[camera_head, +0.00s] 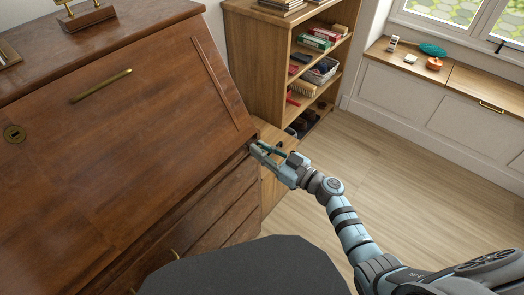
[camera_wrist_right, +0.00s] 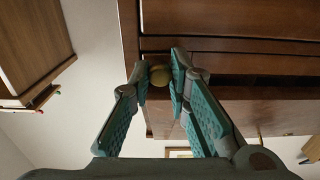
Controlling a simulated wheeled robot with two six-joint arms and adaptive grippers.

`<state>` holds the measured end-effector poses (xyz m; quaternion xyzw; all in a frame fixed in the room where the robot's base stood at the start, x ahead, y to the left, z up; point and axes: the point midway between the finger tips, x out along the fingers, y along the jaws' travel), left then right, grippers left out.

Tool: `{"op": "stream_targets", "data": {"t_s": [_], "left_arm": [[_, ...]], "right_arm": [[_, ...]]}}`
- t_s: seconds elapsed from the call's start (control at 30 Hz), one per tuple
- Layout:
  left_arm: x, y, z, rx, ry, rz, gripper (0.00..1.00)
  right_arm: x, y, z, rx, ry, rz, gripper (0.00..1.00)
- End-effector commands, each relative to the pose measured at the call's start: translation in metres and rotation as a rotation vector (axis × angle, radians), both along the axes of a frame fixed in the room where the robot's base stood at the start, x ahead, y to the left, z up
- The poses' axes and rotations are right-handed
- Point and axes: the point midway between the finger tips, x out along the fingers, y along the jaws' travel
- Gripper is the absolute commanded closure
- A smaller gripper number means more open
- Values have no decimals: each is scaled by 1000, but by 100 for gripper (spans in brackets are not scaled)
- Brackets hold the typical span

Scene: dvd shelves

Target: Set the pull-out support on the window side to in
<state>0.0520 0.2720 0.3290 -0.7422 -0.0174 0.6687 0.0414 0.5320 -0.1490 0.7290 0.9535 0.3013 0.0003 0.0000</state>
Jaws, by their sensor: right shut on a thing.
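The dark wooden desk with a closed sloping front (camera_head: 130,110) fills the left of the head view. My right gripper (camera_head: 256,149) is at its right edge, the window side, just below the slope. In the right wrist view, the two fingers of the right gripper (camera_wrist_right: 162,78) are closed around a small round brass knob (camera_wrist_right: 160,75) at the desk's front. The support behind the knob is mostly hidden by the fingers, and I cannot tell exactly how far out it stands. My left gripper is not in view.
Drawers (camera_head: 225,207) lie below the slope. An open wooden shelf (camera_head: 258,62) with boxes and a basket stands beyond the desk. A window bench (camera_head: 445,100) with small items is at the upper right. The wooden floor (camera_head: 385,150) between them is clear.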

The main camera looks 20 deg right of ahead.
Motion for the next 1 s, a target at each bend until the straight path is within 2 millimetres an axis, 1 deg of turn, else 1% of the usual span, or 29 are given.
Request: {"op": "stream_targets", "data": {"t_s": [0.03,0.07,0.1,0.17,0.2,0.47,0.57,0.67,0.9,1.0], "left_arm": [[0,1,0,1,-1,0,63],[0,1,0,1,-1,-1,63],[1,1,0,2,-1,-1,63],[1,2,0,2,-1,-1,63],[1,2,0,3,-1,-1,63],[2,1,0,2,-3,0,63],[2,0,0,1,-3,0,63],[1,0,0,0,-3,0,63],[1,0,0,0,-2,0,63],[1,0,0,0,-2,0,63]], "right_arm": [[1,0,2,2,-5,-1,100],[1,0,3,2,-5,-1,82],[1,0,3,1,-5,-1,75],[1,0,3,2,-5,-1,66],[1,0,2,2,-5,-1,63],[0,0,1,1,-3,-2,63],[-6,-5,0,0,-1,-2,63],[-23,-16,0,-2,0,0,63],[-77,-54,0,-2,1,1,63],[-90,-64,0,-1,-1,0,63]]}}
